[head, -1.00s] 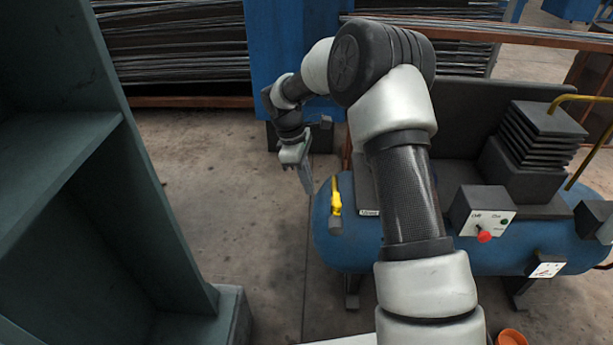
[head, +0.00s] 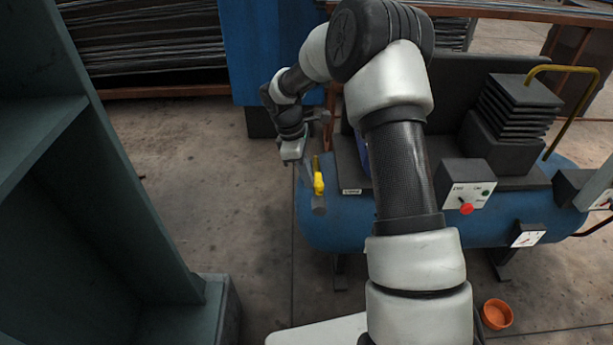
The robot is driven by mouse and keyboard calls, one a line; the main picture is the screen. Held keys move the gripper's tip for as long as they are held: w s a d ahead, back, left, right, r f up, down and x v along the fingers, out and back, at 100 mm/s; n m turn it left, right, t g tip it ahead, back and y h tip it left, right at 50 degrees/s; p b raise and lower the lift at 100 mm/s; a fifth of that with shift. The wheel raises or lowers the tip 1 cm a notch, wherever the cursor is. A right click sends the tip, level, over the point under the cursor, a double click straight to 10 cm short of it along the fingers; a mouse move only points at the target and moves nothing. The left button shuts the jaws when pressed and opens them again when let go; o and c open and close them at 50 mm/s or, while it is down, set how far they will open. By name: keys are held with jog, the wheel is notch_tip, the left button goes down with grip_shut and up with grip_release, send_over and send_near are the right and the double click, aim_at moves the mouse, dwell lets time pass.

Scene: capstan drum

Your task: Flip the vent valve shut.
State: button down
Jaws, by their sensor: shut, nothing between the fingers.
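The vent valve (head: 319,184) has a yellow lever and sits on the left end of the blue compressor tank (head: 345,228). A grey cylindrical stub shows just below the lever. My gripper (head: 307,178) is shut and empty, pointing down just to the left of the yellow lever. Its fingertips are very close to the lever; I cannot tell whether they touch. My arm covers part of the tank and the area right of the valve.
A control box with a red knob (head: 466,209) and a black finned compressor head (head: 520,105) stand on the tank. A yellow pipe (head: 560,100) bends down behind. An orange bowl (head: 497,314) is on the floor. A dark green shelf (head: 180,230) stands at left, with open floor between.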

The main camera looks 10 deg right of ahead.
jog(key=shift+s+d+r+n+p, duration=0.1)
jog(key=shift+s+d+n+p, duration=0.15)
jog(key=shift+n+p, duration=0.2)
jog(key=n+p, duration=0.1)
jog(key=d+n+t+p, duration=0.1)
jog(key=n, duration=0.1)
jog(key=shift+s+d+r, duration=0.15)
jog(key=shift+s+d, duration=0.1)
jog(key=shift+s, duration=0.15)
jog(key=d+n+p, duration=0.1)
jog(key=n+p, duration=0.1)
jog(key=n, duration=0.1)
jog(key=d+n+t+p, duration=0.1)
jog(key=p, duration=0.1)
jog(key=shift+s+d+n, duration=0.25)
jog(key=shift+d+n, duration=0.05)
jog(key=shift+n, duration=0.05)
jog(key=shift+w+d+f+n+t+y+p, duration=0.1)
jog(key=shift+w+d+n+t+y+p, duration=0.25)
jog(key=shift+d+n+p, duration=0.85)
jog(key=shift+w+d+f+n+t+y+p, duration=0.15)
jog(key=shift+w+d+n+p, duration=0.25)
jog(key=shift+n+p, duration=1.45)
jog(key=shift+w+d+r+n+t+y+p, duration=0.1)
jog(key=shift+w+d+n+t+y+p, duration=0.2)
jog(key=shift+d+n+p, duration=1.15)
jog(key=shift+w+a+m+p, duration=0.2)
jog(key=shift+a+m+p, duration=0.1)
jog(key=shift+a+p, duration=0.25)
jog(key=shift+a, duration=0.1)
